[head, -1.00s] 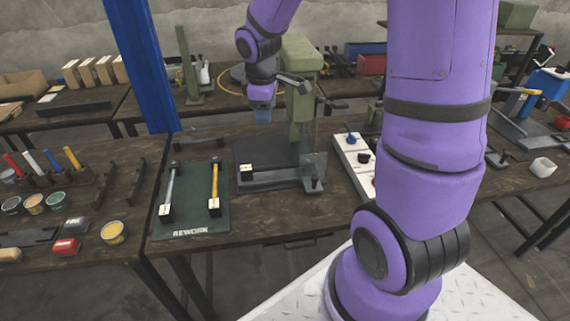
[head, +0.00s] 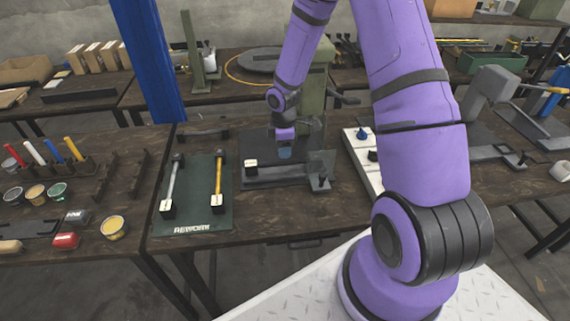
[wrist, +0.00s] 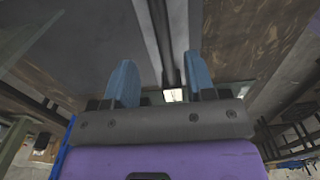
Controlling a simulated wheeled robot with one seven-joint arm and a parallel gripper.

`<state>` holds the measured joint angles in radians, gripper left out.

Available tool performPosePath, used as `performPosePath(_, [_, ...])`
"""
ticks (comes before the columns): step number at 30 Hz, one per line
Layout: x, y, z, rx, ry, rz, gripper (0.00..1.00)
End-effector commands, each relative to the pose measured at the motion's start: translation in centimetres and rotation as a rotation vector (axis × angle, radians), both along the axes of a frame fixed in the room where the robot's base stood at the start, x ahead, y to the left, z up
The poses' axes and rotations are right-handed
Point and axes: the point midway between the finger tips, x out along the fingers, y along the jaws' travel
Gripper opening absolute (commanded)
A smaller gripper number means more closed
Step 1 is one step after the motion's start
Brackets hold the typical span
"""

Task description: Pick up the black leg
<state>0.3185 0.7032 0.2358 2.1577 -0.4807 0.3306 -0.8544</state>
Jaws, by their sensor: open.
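The black leg (head: 265,169) is a dark bar with a cream tag (head: 251,163) at its left end, lying across the bed of the green press (head: 311,105). My gripper (head: 285,153) is just above the bed, pointing down, with its blue fingers near the leg. In the wrist view, the open blue fingers (wrist: 162,82) stand on either side of the dark bar (wrist: 166,45), with the cream tag low between them. I cannot tell how far the fingertips are above the leg. Part of the leg is hidden behind my gripper in the head view.
A green REWORK mat (head: 193,217) holds a silver leg (head: 172,184) and a yellow leg (head: 218,177). A clear guard (head: 321,163) stands close to the right of my gripper. A white control panel (head: 357,150) is further right. Paint pots and tools lie at left.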

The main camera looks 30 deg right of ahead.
Motion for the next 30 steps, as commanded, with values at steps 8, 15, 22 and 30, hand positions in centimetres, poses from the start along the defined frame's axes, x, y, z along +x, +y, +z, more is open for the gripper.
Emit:
performPosePath(8, [-0.1, -0.1, -2.2, -0.001, 0.000, -0.001, 0.50])
performPosePath(15, [-0.6, -0.2, -5.3, -0.001, 0.003, 0.000, 0.50])
performPosePath(22, [-0.5, -0.2, -7.0, -0.001, -0.001, -0.002, 0.50])
performPosePath(30, [-0.5, -0.2, -7.1, -0.001, -0.001, -0.002, 0.38])
